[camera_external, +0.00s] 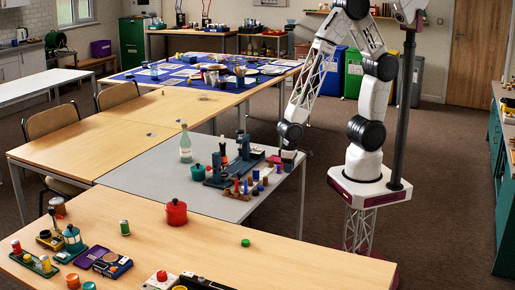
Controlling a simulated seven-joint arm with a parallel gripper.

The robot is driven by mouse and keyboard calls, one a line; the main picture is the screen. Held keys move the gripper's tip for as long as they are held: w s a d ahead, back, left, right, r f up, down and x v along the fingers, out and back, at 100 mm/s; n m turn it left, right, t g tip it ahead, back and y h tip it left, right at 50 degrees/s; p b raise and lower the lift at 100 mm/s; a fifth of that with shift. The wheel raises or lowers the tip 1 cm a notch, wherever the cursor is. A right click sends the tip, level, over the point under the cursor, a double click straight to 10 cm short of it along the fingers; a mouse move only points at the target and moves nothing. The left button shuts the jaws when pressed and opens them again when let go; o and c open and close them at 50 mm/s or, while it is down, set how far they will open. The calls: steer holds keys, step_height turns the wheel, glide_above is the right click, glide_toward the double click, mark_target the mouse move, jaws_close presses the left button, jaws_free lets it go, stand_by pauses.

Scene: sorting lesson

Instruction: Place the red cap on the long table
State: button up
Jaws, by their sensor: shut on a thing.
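My gripper (288,153) is at the right edge of the grey table, low over its top. It is shut on a small dark thing that I cannot identify at this size; its colour does not clearly read as red. I cannot single out the red cap. A small red-topped item (162,276) is at the front edge of the nearest wooden table (300,262). Which table is the long one is not clear.
A blue-grey device (230,168), a clear bottle (185,143) and a green round thing (198,172) stand on the grey table (150,172). A red lidded pot (176,212) and green disc (245,242) are on the nearest table. Its right part is mostly clear.

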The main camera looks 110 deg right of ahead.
steer(key=w+a+n, duration=0.3)
steer(key=a+n, duration=0.1)
steer(key=a, duration=0.9)
steer(key=w+a+n, duration=0.2)
steer(key=a+n, duration=0.2)
steer(key=a, duration=0.9)
steer(key=s+a+n, duration=0.3)
steer(key=s+a, duration=0.2)
steer(key=a, duration=0.8)
steer(key=s+a+n, duration=0.3)
steer(key=s+a, duration=0.2)
steer(key=a, duration=0.8)
steer(key=shift+a+f+n, duration=0.25)
steer(key=shift+a+n, duration=0.05)
steer(key=shift+n, duration=0.1)
glide_above(349, 264)
steer(key=shift+a+f, duration=0.1)
steer(key=shift+f, duration=0.65)
steer(key=shift+f, duration=1.75)
